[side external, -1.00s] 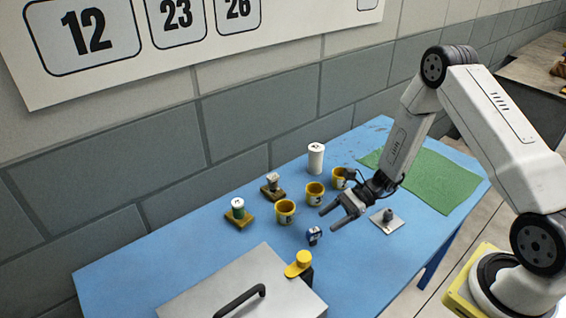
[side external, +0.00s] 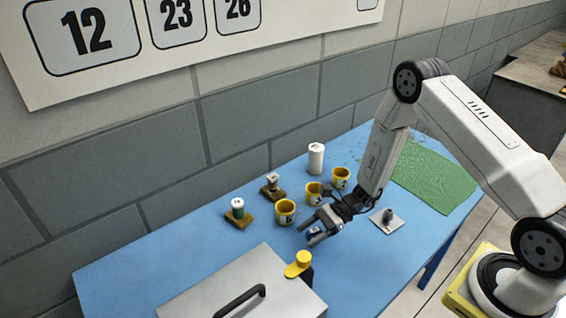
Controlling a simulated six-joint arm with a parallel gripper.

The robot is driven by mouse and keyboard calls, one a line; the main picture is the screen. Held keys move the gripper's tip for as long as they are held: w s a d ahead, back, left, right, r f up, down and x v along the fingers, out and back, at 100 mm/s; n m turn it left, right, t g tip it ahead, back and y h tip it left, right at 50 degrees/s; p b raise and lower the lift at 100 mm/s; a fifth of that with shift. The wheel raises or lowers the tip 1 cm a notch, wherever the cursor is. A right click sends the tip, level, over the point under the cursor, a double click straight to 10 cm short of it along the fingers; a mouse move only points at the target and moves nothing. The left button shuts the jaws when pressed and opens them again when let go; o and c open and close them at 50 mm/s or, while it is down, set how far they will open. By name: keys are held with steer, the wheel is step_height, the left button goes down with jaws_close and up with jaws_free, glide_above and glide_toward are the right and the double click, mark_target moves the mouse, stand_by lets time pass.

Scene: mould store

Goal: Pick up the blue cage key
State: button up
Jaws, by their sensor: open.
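The blue cage key (side external: 314,232) is a small dark blue piece with a pale marked face, on the blue table. My gripper (side external: 311,234) is open and low over the table, with its fingers around or right beside the key. The fingers partly hide the key. I cannot tell whether they touch it.
Several yellow cups (side external: 285,212) stand just behind my gripper. A grey plate with a dark peg (side external: 387,221) lies to the right. A green mat (side external: 435,180) lies at the far right.

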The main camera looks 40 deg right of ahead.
steer(key=shift+a+f, duration=0.15)
steer(key=shift+a, duration=0.15)
jaws_close()
stand_by(0.3)
